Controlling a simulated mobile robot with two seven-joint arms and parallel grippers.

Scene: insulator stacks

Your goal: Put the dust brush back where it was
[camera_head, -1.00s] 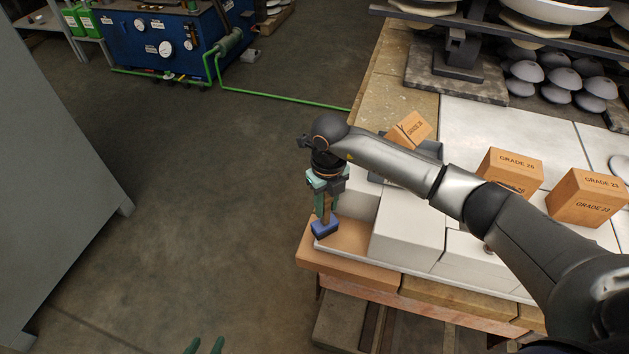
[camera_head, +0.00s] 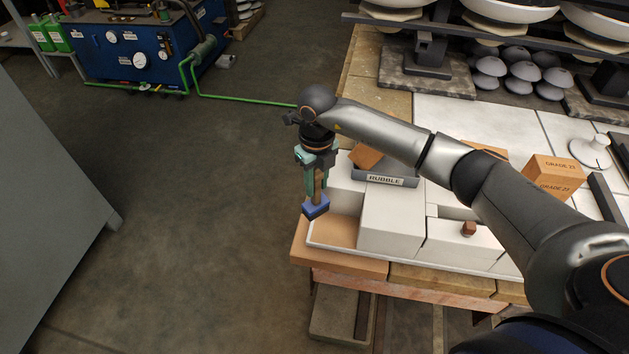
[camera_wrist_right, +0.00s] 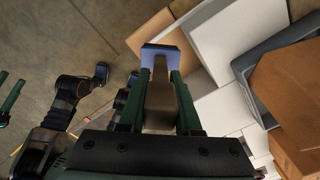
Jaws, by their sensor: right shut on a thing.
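The dust brush (camera_head: 316,208) has a brown handle and a blue head, and it hangs head down from my right gripper (camera_head: 316,178). My right gripper is shut on the handle, with the brush over the left edge of the white tray. In the right wrist view the brush handle (camera_wrist_right: 160,95) lies between the two green fingers, its blue head at the far end. Below and beside the brush is an empty brown-floored compartment (camera_head: 333,233) at the tray's front left corner. In the head view, my left gripper is out of sight; green fingers (camera_wrist_right: 10,97) show at the left edge of the right wrist view, apart and empty.
White blocks (camera_head: 392,222) fill the tray right of the compartment. A grey bin labelled RUBBLE (camera_head: 386,180) holds a brown block behind them.

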